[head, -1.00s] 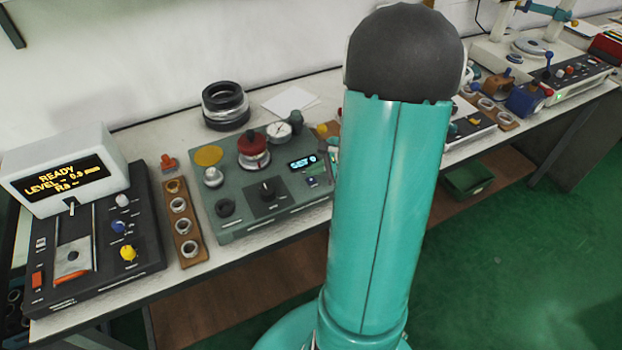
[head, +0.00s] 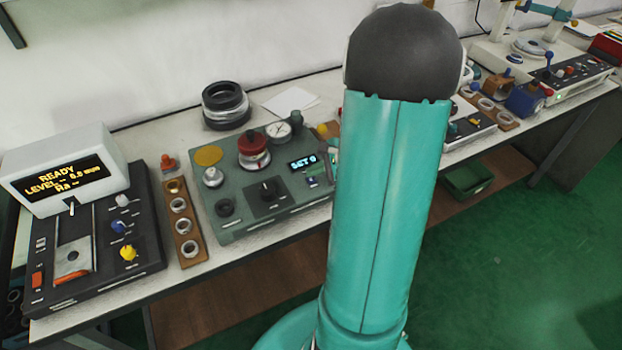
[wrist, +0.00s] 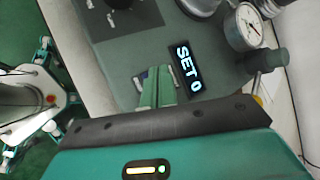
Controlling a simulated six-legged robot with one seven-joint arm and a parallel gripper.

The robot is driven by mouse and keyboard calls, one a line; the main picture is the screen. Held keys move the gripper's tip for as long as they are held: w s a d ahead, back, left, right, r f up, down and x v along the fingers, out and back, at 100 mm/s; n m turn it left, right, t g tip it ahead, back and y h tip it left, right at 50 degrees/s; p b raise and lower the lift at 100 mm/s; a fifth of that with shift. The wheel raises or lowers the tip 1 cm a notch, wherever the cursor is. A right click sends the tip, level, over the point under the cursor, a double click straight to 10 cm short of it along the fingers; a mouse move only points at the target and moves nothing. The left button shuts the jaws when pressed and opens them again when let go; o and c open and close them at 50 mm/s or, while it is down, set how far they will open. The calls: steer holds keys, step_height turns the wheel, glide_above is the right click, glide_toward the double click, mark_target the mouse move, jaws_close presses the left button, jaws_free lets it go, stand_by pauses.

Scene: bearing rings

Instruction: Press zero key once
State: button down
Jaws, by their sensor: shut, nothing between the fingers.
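The green-grey gauge unit (head: 240,222) stands on the bench, left of my arm in the head view. Its small dark display (head: 303,163) reads "SET 0"; the display also shows in the wrist view (wrist: 187,68). A small key (head: 312,182) sits just below the display in the head view; its marking is too small to read. In the wrist view my gripper (wrist: 156,80) is shut and empty, with its fingertips over the unit's face beside the display. The fingers hide the face beneath them, so I cannot tell whether they touch the key.
A dial gauge (head: 278,130), a red-topped knob (head: 253,148) and a black selector knob (head: 267,188) stand up from the unit. A ring rack (head: 180,222) and a tester with a "READY" screen (head: 65,178) are at left. Black rings (head: 225,105) stand behind.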

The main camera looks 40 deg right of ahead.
mark_target(314, 180)
steer(key=shift+f, duration=0.3)
steer(key=shift+f, duration=0.3)
stand_by(0.5)
stand_by(0.3)
steer(key=shift+r, duration=0.75)
steer(key=shift+r, duration=2.5)
steer(key=shift+a, duration=0.1)
